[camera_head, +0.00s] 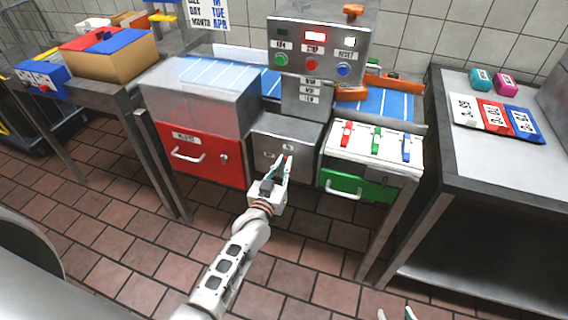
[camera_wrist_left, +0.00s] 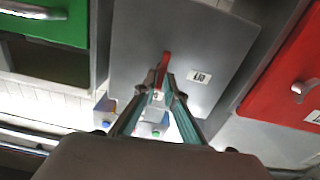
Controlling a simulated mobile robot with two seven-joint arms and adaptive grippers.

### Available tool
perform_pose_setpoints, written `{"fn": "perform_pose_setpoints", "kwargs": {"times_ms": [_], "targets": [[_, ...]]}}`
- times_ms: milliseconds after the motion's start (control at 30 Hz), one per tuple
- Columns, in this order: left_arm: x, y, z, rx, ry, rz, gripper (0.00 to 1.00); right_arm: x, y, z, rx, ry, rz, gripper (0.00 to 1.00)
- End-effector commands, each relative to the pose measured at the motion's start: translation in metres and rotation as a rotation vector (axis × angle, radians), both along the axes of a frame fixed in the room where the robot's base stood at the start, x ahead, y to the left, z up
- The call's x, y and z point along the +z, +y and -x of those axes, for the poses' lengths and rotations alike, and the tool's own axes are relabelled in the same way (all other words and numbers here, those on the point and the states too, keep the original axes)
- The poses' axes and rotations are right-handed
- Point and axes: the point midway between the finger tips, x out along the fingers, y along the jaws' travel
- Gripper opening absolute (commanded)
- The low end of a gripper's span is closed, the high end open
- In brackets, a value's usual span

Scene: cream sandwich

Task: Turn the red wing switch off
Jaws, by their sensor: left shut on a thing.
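A small red wing switch (camera_wrist_left: 164,66) sits on the front of a grey cabinet (camera_wrist_left: 140,30), beside a small white label. My left gripper (camera_wrist_left: 160,84) has its teal fingers closed around the near end of the switch. In the head view, my left gripper (camera_head: 277,168) reaches the front of the grey cabinet (camera_head: 285,130), and only a bit of red shows at its tips. The fingers partly hide the switch, and I cannot tell its setting. Only the spread fingertips of my right gripper (camera_head: 396,314) show at the bottom edge, apart and empty.
A red drawer (camera_head: 203,155) is left of the grey cabinet. A partly open green drawer (camera_head: 356,186) is on the right, under a white panel (camera_head: 385,157) with red, green and blue switches. A button box (camera_head: 320,42) stands above. The tiled floor in front is clear.

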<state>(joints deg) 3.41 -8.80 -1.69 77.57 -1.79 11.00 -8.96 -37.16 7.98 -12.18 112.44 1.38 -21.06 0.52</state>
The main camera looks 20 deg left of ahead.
Motion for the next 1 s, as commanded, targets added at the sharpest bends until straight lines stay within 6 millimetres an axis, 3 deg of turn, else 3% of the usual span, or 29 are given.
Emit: {"fn": "perform_pose_setpoints", "kwargs": {"times_ms": [367,1000], "targets": [[0.001,0.003,0.0,-0.001,0.008,0.169,0.0,0.016,0.0,-0.002,0.0,-0.007,0.001,0.4],[-0.006,0.01,0.0,0.0,0.029,0.772,0.0,0.04,0.0,-0.004,0.0,-0.013,0.001,0.4]]}}
